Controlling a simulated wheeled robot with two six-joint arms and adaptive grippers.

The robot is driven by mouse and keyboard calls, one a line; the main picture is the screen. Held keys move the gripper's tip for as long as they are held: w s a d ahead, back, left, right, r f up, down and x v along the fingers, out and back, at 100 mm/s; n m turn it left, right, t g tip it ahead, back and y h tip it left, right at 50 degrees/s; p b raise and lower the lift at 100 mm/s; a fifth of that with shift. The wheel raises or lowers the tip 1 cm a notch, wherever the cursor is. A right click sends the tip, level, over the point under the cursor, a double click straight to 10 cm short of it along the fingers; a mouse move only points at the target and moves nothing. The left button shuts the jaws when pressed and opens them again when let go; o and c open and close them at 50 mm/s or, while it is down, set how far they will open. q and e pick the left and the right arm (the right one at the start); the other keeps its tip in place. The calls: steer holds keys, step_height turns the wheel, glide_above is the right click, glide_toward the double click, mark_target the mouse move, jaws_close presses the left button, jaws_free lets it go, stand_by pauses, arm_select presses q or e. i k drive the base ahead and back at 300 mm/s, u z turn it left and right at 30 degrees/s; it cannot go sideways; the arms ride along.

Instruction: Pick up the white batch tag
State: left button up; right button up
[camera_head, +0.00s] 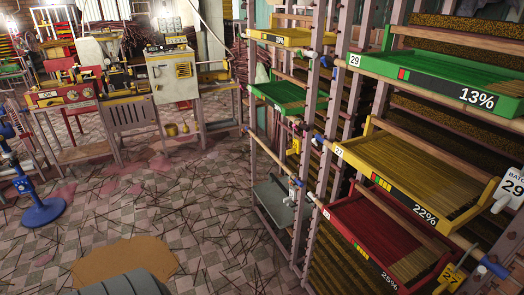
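The white batch tag (510,188) hangs at the far right edge of the view, in front of the rack. It reads "BATC" and "29", and its right side is cut off by the picture edge. It is beside the right end of the yellow tray (440,226) marked 22%, below the green tray (440,85) marked 29 and 13%. Neither of my grippers is in view, so their relation to the tag does not show.
A red tray (355,236) marked 25% sits lower on the rack, with a yellow tag (452,279) reading 27 near it. Benches (95,92) stand at the back left. A blue-based stand (43,212) is at left. Open tiled floor (185,215) is strewn with sticks.

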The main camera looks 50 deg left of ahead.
mark_target(293, 196)
steer(key=u, duration=1.6)
steer(key=k, duration=0.35)
steer(key=u, duration=1.45)
steer(key=i, duration=2.15)
steer(key=z, duration=0.2)
steer(key=i, duration=1.1)
steer(key=z, duration=1.45)
steer(key=i, duration=0.8)
steer(key=z, duration=1.2)
steer(key=i, duration=0.25)
steer(key=z, duration=0.1)
